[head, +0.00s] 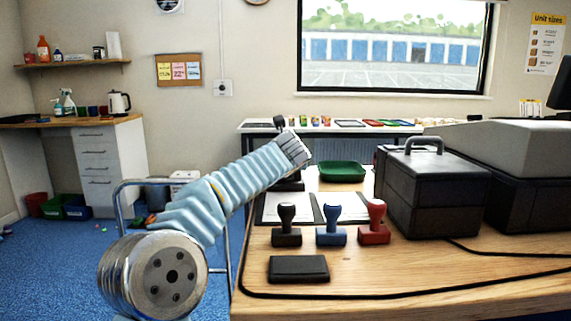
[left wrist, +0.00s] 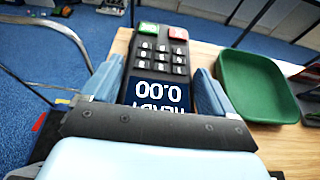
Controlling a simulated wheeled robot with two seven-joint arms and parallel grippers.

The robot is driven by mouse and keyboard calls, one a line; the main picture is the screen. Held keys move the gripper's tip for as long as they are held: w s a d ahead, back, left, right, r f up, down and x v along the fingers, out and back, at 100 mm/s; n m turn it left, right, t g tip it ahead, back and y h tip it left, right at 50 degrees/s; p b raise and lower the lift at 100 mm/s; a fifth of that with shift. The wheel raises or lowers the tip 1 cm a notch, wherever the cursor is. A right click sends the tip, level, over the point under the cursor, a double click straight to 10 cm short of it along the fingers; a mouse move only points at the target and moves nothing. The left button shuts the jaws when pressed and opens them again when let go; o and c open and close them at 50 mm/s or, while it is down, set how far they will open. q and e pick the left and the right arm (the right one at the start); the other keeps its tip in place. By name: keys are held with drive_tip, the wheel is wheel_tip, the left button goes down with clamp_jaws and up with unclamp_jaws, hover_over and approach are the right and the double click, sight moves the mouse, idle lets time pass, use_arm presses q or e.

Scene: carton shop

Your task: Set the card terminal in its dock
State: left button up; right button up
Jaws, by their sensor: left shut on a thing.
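The card terminal (left wrist: 158,62) is black, with a keypad, a green and a red key and a screen reading 0.00. In the left wrist view it lies between the two blue fingers of my left gripper (left wrist: 156,84), which is shut on it. In the head view my left arm reaches over the far left part of the desk, and its wrist hides most of the gripper and terminal. A dark low object (head: 290,184) shows partly below the wrist; I cannot tell whether it is the dock. My right gripper is not in view.
A green tray (head: 342,171) sits beyond the clipboards (head: 270,207). Black, blue (head: 331,226) and red stamps and an ink pad (head: 298,268) stand nearer. A dark cash box (head: 432,190) is at right. A black cable runs along the wooden desk (head: 400,275).

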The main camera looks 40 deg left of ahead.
use_arm(q)
drive_tip(key=o, duration=0.7)
drive_tip(key=b+v, duration=0.1)
drive_tip(key=v, duration=1.2)
drive_tip(key=shift+s+d+r, duration=0.15)
drive_tip(key=shift+s+d, duration=0.1)
drive_tip(key=shift+s, duration=0.05)
